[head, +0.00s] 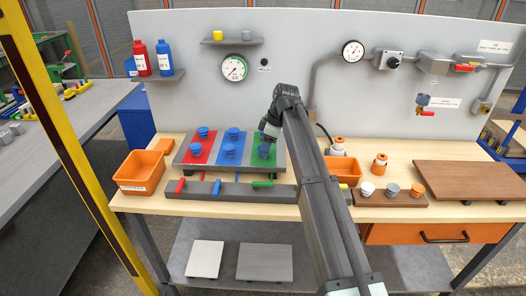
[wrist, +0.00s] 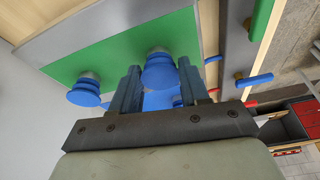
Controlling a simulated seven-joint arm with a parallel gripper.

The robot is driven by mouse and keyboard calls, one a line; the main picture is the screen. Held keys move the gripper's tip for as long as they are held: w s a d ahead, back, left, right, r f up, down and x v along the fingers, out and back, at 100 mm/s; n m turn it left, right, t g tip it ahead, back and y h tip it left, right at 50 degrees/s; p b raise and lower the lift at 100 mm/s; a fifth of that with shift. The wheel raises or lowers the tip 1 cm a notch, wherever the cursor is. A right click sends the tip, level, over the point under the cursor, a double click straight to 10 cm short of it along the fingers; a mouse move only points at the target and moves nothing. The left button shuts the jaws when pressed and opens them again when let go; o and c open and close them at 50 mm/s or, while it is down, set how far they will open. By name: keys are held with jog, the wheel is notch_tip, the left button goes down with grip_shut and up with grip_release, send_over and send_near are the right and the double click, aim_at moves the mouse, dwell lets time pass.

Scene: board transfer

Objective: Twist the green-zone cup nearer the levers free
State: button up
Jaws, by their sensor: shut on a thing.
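The green zone (head: 278,158) is the right panel of a grey board and shows also in the wrist view (wrist: 115,55). Two blue cups stand on it in the wrist view. The cup nearer the levers (wrist: 160,72) sits between the fingers of my gripper (wrist: 160,88), which is shut on it. The other green-zone cup (wrist: 84,90) stands apart to the left, clear of the fingers. In the head view my gripper (head: 269,136) is over the green zone; the held cup (head: 263,151) shows just below it and the farther cup is hidden.
Red (head: 180,186), blue (head: 216,188) and green (head: 262,184) levers sit on a grey bar in front of the board. More blue cups stand on the red (head: 185,158) and blue panels (head: 229,160). An orange bin (head: 140,172) stands left; another (head: 345,166) stands right.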

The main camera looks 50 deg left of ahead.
jog(key=shift+w+a+n, duration=0.1)
jog(key=shift+a+n, duration=0.05)
jog(key=shift+n, duration=0.45)
jog(key=o, duration=0.5)
jog(key=shift+n, duration=0.3)
jog(key=o, duration=0.6)
jog(key=shift+c, duration=0.2)
jog(key=v, duration=1.3)
jog(key=shift+w+r, duration=0.25)
jog(key=shift+r, duration=0.15)
